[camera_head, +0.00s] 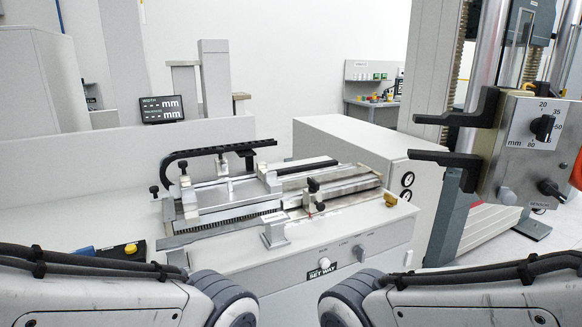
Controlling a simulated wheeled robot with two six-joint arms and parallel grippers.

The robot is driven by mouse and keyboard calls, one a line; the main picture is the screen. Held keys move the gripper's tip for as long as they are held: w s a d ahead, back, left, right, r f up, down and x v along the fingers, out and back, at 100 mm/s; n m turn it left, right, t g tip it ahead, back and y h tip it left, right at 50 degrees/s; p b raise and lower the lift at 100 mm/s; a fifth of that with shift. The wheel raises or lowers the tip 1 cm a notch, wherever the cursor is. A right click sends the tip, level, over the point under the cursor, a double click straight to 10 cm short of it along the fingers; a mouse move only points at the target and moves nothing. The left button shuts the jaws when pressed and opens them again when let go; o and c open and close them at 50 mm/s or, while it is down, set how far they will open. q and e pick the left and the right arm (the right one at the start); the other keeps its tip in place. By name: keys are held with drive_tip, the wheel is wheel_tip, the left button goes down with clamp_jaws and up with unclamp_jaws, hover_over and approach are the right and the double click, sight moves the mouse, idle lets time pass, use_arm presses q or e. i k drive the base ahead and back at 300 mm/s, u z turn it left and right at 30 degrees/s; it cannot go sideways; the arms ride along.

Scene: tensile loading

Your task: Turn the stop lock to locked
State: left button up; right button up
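No part in view is readably labelled as the stop lock, so I cannot tell which one it is or how it is set. A black-knobbed clamp (313,187) stands upright on the bench fixture's rail. Small round knobs (358,254) sit on the bench front (375,250), above a dark label plate (324,271). On the right, a grey control box (522,150) carries a black dial (543,127) with mm numbers and a lower black knob (551,189). My two arms show at the bottom left and bottom right. Both grippers are out of the picture.
A metal fixture (225,215) covers the bench top. Two black prongs (450,158) reach left from the control box. A tall column frame (487,60) stands at the right. A small display (162,108) stands at the back left. A yellow knob (130,248) is at lower left.

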sight(314, 186)
drive_tip(key=u, duration=0.6)
drive_tip(key=i, duration=0.9)
drive_tip(key=z, duration=0.45)
